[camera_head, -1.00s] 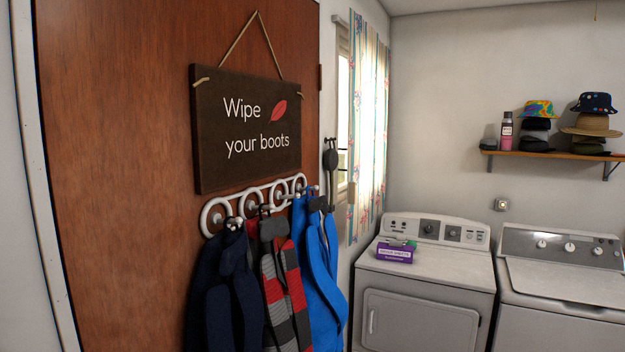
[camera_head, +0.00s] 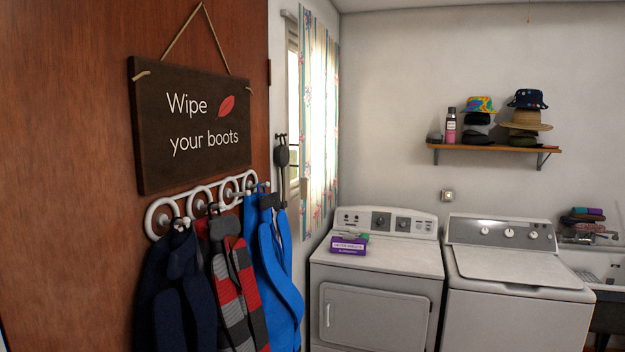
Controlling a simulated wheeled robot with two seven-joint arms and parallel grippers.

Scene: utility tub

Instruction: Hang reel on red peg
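I cannot make out a reel or a red peg in the head view. A utility tub (camera_head: 608,270) shows at the right edge, partly cut off by the frame. Small items lie in it, too small to name. Neither of my grippers is in view.
A dryer (camera_head: 375,295) and a washer (camera_head: 515,310) stand against the back wall, a purple box (camera_head: 348,246) on the dryer. A wall shelf (camera_head: 495,148) holds hats and a bottle. Coats (camera_head: 270,260) hang from a white rack (camera_head: 200,205) on the brown door at left.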

